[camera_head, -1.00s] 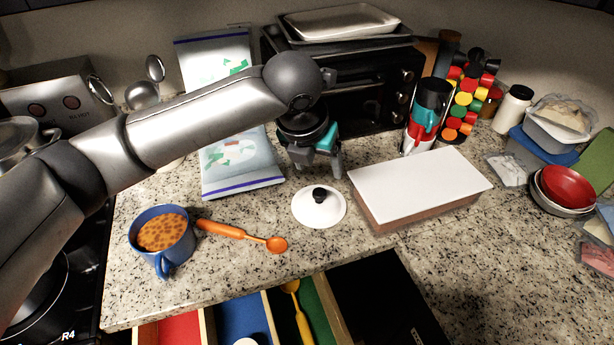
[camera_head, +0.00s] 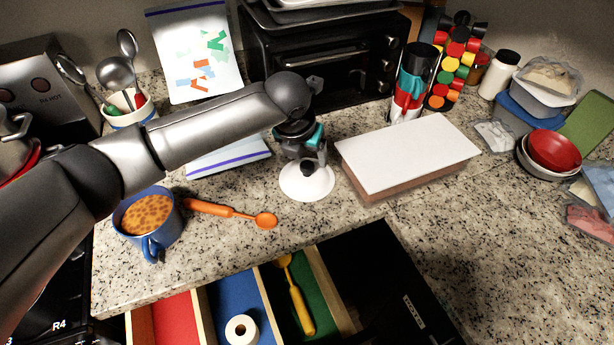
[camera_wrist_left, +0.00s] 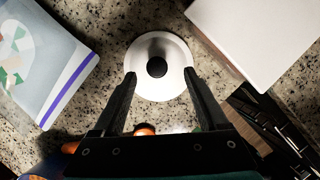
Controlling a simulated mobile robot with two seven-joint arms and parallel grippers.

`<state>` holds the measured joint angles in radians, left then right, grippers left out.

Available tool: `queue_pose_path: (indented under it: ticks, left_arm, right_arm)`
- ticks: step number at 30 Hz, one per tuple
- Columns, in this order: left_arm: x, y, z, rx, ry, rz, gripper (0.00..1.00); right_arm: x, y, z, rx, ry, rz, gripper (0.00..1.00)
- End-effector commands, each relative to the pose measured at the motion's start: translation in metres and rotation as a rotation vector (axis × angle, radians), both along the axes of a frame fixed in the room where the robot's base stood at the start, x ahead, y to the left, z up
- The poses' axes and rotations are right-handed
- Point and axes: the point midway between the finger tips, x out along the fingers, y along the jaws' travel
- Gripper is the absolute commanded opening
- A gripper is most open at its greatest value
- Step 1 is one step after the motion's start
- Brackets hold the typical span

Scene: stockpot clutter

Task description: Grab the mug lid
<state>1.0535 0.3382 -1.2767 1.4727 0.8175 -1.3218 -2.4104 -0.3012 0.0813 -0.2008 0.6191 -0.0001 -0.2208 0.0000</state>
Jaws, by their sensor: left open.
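The mug lid (camera_head: 307,184) is a white disc with a black knob, lying flat on the speckled counter. In the left wrist view the lid (camera_wrist_left: 174,83) lies just beyond the fingertips, with its knob centred between them. My left gripper (camera_head: 307,163) is over the lid, pointing down, and hides part of its far side. In the left wrist view the left gripper (camera_wrist_left: 159,76) is open with nothing between its fingers. A blue mug (camera_head: 160,232) full of brown-spotted orange food stands at the left. My right gripper is in neither view.
A white-topped box (camera_head: 408,158) stands close right of the lid. An orange spoon (camera_head: 232,212) lies to its left. A zip bag (camera_head: 228,158) lies behind the arm. An open drawer (camera_head: 262,303) with coloured compartments is in front.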

Motion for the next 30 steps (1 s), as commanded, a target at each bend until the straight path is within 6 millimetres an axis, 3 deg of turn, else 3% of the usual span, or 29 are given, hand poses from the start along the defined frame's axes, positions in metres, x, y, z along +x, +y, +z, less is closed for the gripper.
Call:
queue_pose_path:
  ticks: [3,7,18,30]
  left_arm:
    - [0.005,0.003,-0.02,0.001,0.005,0.002,0.76]
    - [0.011,0.001,-0.033,0.0,0.002,0.0,0.76]
    - [0.014,0.0,-0.039,0.0,0.0,-0.001,0.76]
    - [0.014,0.0,-0.039,0.0,0.001,0.0,0.32]
  right_arm:
    - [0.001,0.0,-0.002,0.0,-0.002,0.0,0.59]
    - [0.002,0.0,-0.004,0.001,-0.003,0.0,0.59]
    - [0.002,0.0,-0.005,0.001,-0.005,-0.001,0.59]
    - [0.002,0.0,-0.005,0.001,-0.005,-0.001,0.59]
